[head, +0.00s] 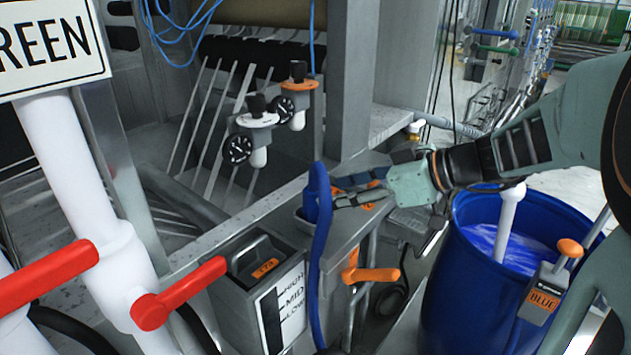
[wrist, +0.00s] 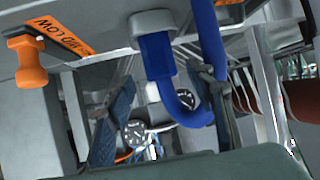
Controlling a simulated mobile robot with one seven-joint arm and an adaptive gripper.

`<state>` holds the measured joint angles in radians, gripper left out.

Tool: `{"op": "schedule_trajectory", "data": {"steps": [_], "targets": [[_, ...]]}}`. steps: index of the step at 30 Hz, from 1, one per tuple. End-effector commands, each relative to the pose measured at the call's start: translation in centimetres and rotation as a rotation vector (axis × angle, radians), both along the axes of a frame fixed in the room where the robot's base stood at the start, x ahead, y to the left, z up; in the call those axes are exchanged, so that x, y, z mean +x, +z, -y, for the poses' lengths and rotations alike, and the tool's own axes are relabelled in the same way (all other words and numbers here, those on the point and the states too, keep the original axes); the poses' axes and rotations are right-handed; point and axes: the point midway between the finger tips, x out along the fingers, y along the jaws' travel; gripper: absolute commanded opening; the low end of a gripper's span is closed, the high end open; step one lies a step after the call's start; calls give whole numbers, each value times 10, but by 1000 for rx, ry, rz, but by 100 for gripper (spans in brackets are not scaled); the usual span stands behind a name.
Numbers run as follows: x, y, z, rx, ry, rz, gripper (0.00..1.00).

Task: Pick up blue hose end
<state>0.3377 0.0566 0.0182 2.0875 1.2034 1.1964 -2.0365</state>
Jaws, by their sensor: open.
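The blue hose (head: 320,250) rises from the bottom of the head view, bends over at the top and goes down into a grey holder (head: 301,214) on the machine's ledge. In the wrist view the hose (wrist: 207,50) makes a U-shaped bend, and its end part (wrist: 157,55) sits in the grey holder; the tip itself is hidden inside. My gripper (head: 338,190) is beside the bend, coming from the right. In the wrist view its two dark fingers (wrist: 163,88) are spread apart, with the hose showing between them. I cannot tell whether either finger touches it.
A blue barrel (head: 470,295) of blue liquid stands at right, with a white pipe and a lever labelled BLUE (head: 545,285). An orange handle (head: 370,275) and a grey level box (head: 265,285) sit below the ledge. Gauges (head: 250,135) are behind. Red-handled white pipes (head: 125,270) stand at left.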

Motion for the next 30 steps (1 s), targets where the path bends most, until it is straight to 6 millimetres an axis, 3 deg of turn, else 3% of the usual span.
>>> {"op": "schedule_trajectory", "data": {"steps": [15, 24, 30], "targets": [[23, -29, -47, 0, 0, -2, 50], [26, -33, -51, -2, -3, 0, 50], [26, -33, -51, -1, -3, 0, 29]]}}
